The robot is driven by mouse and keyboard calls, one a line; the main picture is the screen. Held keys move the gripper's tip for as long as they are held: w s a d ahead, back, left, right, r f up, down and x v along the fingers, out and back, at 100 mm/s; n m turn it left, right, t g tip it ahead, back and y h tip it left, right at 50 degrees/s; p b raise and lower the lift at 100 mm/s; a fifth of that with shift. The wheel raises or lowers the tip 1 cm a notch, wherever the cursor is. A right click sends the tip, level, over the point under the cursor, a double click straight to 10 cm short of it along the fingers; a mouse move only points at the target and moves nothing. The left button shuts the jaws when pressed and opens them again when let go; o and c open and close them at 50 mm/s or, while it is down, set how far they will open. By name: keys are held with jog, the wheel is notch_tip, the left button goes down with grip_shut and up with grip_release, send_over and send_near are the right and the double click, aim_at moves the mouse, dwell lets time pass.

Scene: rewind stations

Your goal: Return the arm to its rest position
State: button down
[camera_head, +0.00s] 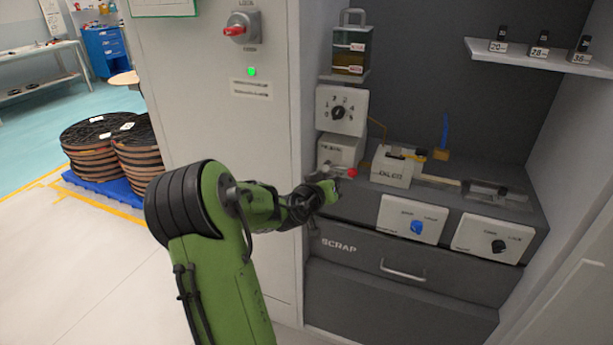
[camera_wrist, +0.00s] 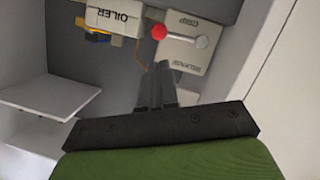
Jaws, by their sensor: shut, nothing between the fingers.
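My green arm reaches from the lower left toward the grey workstation bench in the head view. My gripper (camera_head: 328,184) is at the bench's front left, in front of a white box with a red-knobbed lever (camera_head: 351,172). In the wrist view my gripper (camera_wrist: 157,68) shows two dark fingers together with nothing between them. The lever's red ball (camera_wrist: 159,32) and the white box (camera_wrist: 196,36) lie beyond the fingertips, and I cannot tell whether they touch. The white oiler box (camera_head: 391,169) stands to the right, and it also shows in the wrist view (camera_wrist: 110,18).
A cabinet with a red switch (camera_head: 234,31) and a lit green lamp (camera_head: 251,71) stands left of the bench. The scrap drawer (camera_head: 402,266) is shut below. A shelf (camera_head: 545,57) juts in at upper right. Open floor (camera_head: 75,260) lies at left, before stacked reels (camera_head: 90,150).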

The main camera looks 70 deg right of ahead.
dwell(0.3)
jog(key=w+a+n+t+y, duration=0.1)
jog(key=w+a+t+y, duration=0.3)
jog(key=w+a, duration=0.7)
jog(key=w+a+r+n+t+y, duration=0.1)
jog(key=w+a+n+t+y, duration=0.3)
jog(key=a, duration=0.6)
jog(key=w+a+r+n+t+y, duration=0.1)
jog(key=w+a, duration=0.4)
jog(key=a, duration=0.4)
jog(key=s+a+n+y, duration=0.3)
jog(key=s+a+n, duration=0.1)
jog(key=a, duration=0.7)
jog(key=s+a+n+y, duration=0.2)
jog(key=s+a+n, duration=0.3)
jog(key=a, duration=0.6)
notch_tip(320, 180, up, 15)
jog(key=p, duration=1.4)
jog(key=shift+s+p, duration=0.3)
jog(key=shift+p, duration=0.05)
